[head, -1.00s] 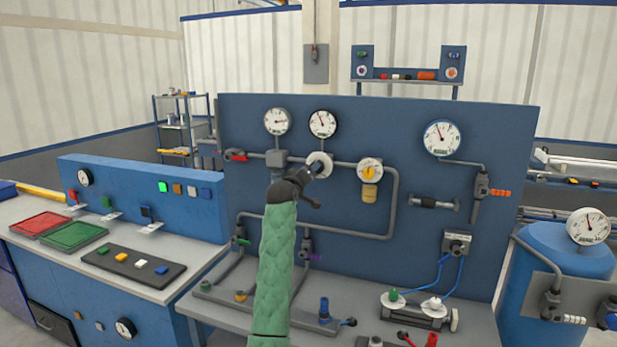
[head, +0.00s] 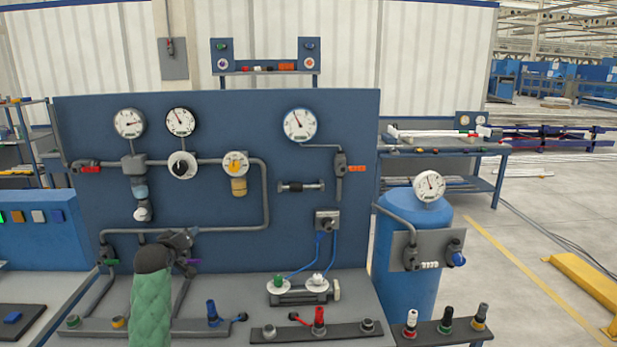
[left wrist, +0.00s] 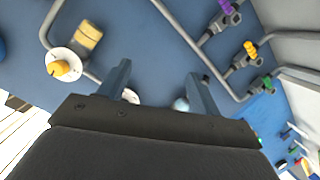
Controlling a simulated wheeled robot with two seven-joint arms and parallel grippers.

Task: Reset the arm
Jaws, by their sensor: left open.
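My left arm, in a green quilted sleeve, rises from the bottom left of the head view. My left gripper (head: 182,240) is in front of the lower pipes of the blue panel (head: 330,220); its fingers are hard to make out there. In the left wrist view the two fingers of the left gripper (left wrist: 158,85) stand apart with nothing held between them. The panel's pipes and a yellow-knobbed round valve (left wrist: 63,67) lie beyond the fingers. My right gripper is in neither view.
The panel carries gauges, pipes and valves, and a grey bench (head: 240,330) with fittings stands below it. A blue tank (head: 400,285) with a gauge stands to the right. Open floor (head: 520,240) lies beyond it, with a yellow barrier (head: 590,285) at the far right.

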